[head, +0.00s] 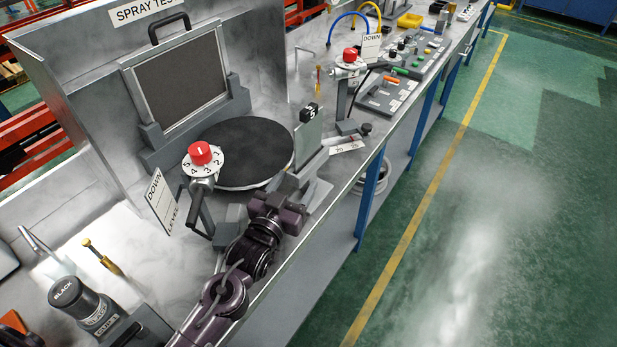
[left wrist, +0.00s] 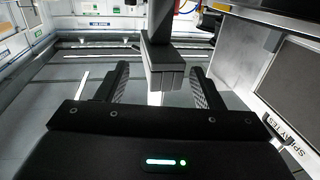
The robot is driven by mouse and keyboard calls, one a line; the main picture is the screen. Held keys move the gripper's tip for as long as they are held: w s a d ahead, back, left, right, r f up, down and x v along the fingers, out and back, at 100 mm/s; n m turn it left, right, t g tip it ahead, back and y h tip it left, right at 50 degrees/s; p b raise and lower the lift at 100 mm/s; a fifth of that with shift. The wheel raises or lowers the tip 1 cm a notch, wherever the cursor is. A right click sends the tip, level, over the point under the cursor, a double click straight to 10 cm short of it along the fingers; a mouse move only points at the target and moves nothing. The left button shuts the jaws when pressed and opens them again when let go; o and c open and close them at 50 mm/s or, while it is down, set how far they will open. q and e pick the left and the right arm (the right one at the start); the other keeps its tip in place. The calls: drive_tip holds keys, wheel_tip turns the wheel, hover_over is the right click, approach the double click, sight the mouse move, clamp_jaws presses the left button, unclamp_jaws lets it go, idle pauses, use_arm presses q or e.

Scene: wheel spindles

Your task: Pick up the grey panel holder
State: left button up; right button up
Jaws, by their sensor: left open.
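The grey panel holder (head: 306,150) stands upright on the bench to the right of the round black turntable, with a black tag marked 5 at its top. Its lower part is partly hidden by my left gripper (head: 301,188), which is low at its near side. In the left wrist view a grey block (left wrist: 163,68), which looks like part of the holder, stands between and just beyond the two open fingers (left wrist: 160,88). I see a gap on each side of it. I cannot tell whether any finger touches it. My right gripper is not in view.
The black turntable (head: 240,152) and a framed dark panel (head: 180,85) are inside the spray booth. A red-knobbed dial post (head: 201,155) stands left of my gripper, another (head: 349,57) behind the holder. The bench edge (head: 345,195) is close on the right.

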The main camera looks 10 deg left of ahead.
sight(306, 168)
use_arm(q)
drive_tip(key=w, duration=0.1)
drive_tip(key=w+d+b, duration=0.1)
drive_tip(key=w, duration=0.1)
drive_tip(key=w+b, duration=0.1)
drive_tip(key=shift+w+d, duration=0.25)
drive_tip(key=shift+w+d+r+b, duration=0.1)
drive_tip(key=shift+w+b, duration=0.3)
drive_tip(key=shift+w, duration=0.15)
drive_tip(key=shift+r, duration=0.1)
drive_tip(key=shift+c, duration=0.8)
clamp_jaws()
drive_tip(key=shift+r, duration=0.1)
